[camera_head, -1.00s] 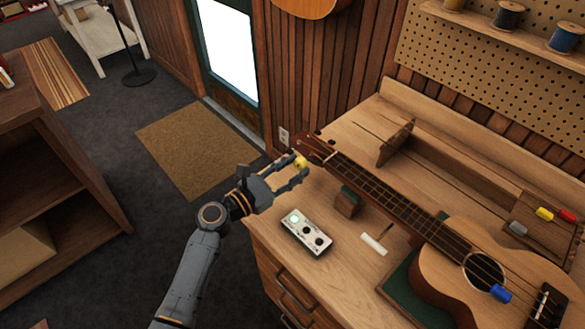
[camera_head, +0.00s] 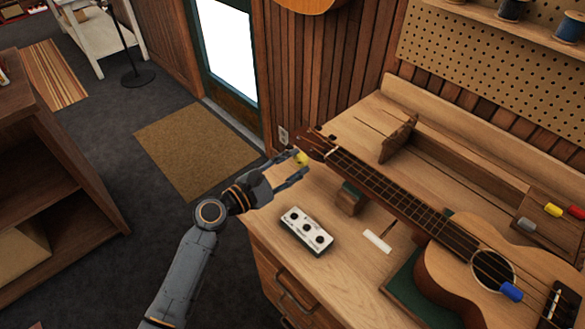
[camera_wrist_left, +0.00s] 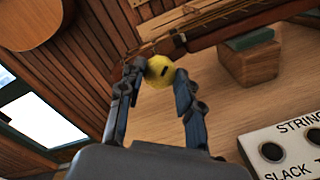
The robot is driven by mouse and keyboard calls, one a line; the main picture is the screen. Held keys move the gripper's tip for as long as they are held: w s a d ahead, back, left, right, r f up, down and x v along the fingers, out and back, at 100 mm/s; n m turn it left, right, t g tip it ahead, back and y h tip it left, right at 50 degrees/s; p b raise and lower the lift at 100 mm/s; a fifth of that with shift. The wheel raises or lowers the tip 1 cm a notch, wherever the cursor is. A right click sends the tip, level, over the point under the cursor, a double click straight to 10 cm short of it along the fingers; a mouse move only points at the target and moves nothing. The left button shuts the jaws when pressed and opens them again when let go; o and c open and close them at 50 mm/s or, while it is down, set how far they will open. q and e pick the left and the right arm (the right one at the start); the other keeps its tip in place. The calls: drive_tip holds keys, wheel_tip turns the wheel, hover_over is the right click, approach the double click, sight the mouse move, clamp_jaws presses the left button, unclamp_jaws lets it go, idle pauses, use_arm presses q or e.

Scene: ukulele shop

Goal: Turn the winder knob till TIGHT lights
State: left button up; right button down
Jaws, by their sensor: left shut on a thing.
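The yellow winder knob (camera_head: 303,158) sits by the ukulele's (camera_head: 455,255) headstock, at the table's far left corner. In the left wrist view the round knob (camera_wrist_left: 160,72), with a dark mark on its face, is between the fingertips of my left gripper (camera_wrist_left: 157,80). My left gripper (camera_head: 298,165) is shut on it. A white indicator box (camera_head: 307,232) stands on the table, right of and below the gripper; its three round lamps look dark. In the wrist view its label (camera_wrist_left: 290,140) reads "STRING" and "SLACK", the rest cut off. My right gripper is out of view.
The ukulele neck rests on a small wooden block (camera_head: 352,198) with a green top. A blue winder-like piece (camera_head: 511,291) is at the sound hole. Open floor and a tan mat (camera_head: 197,148) lie left of the table.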

use_arm(q)
drive_tip(key=m+b, duration=0.2)
drive_tip(key=m, duration=0.2)
drive_tip(key=shift+f+m, duration=0.15)
drive_tip(key=shift+m, duration=0.15)
drive_tip(key=m+b, duration=0.2)
drive_tip(key=m, duration=0.2)
drive_tip(key=m+b, duration=0.1)
drive_tip(key=m, duration=0.3)
drive_tip(key=shift+s+m+y, duration=0.1)
drive_tip(key=shift+m+y, duration=0.2)
drive_tip(key=m, duration=0.2)
drive_tip(key=shift+d+m+b, duration=0.1)
drive_tip(key=shift+m+b, duration=0.2)
drive_tip(key=shift+f+m, duration=0.1)
drive_tip(key=shift+m, duration=0.4)
